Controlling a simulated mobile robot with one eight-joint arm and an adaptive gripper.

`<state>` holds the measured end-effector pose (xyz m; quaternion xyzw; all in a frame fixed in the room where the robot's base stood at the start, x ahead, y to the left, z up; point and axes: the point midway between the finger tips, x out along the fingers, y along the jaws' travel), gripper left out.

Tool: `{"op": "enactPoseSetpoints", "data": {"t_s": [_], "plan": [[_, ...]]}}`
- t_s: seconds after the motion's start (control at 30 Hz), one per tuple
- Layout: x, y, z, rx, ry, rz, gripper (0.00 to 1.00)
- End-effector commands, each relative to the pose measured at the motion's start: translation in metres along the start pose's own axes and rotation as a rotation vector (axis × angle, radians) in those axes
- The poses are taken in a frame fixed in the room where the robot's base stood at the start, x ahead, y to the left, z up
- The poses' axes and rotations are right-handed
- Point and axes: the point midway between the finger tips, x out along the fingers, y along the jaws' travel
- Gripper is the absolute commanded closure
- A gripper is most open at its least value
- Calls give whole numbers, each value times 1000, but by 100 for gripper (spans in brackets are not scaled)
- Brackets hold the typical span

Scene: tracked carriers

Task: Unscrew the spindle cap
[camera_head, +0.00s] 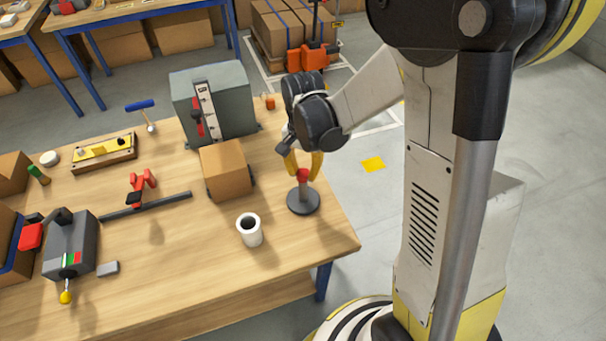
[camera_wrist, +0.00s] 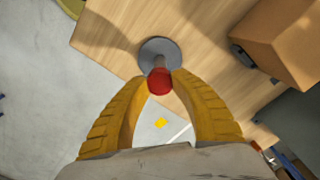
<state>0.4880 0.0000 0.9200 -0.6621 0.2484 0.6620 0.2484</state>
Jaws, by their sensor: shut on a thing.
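The red spindle cap (camera_head: 303,174) sits on top of a thin upright spindle (camera_head: 303,190) that rises from a round dark grey base (camera_head: 303,203) near the right end of the workbench. My gripper (camera_head: 303,167) reaches down from above, and its yellow fingers are shut on the cap from two sides. In the wrist view the red cap (camera_wrist: 159,81) lies between the two fingertips (camera_wrist: 160,84), with the grey base (camera_wrist: 160,50) beyond it. The fingers partly cover the cap in the head view. I cannot tell how far the cap is threaded on.
A cardboard box (camera_head: 226,170) stands left of the spindle, with a grey-green cabinet (camera_head: 228,105) behind it. A white cup (camera_head: 249,231) stands in front, to the left. The wooden bench (camera_head: 185,255) has bare room around the base. Its right edge is close by.

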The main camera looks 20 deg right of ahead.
Motion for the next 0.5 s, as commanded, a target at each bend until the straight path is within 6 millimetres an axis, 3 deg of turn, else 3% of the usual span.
{"op": "enactPoseSetpoints", "data": {"t_s": [0.17, 0.5], "plan": [[1, 0, 0, -100, 0, 0, 93], [1, 0, 0, -718, 0, 0, 93]]}}
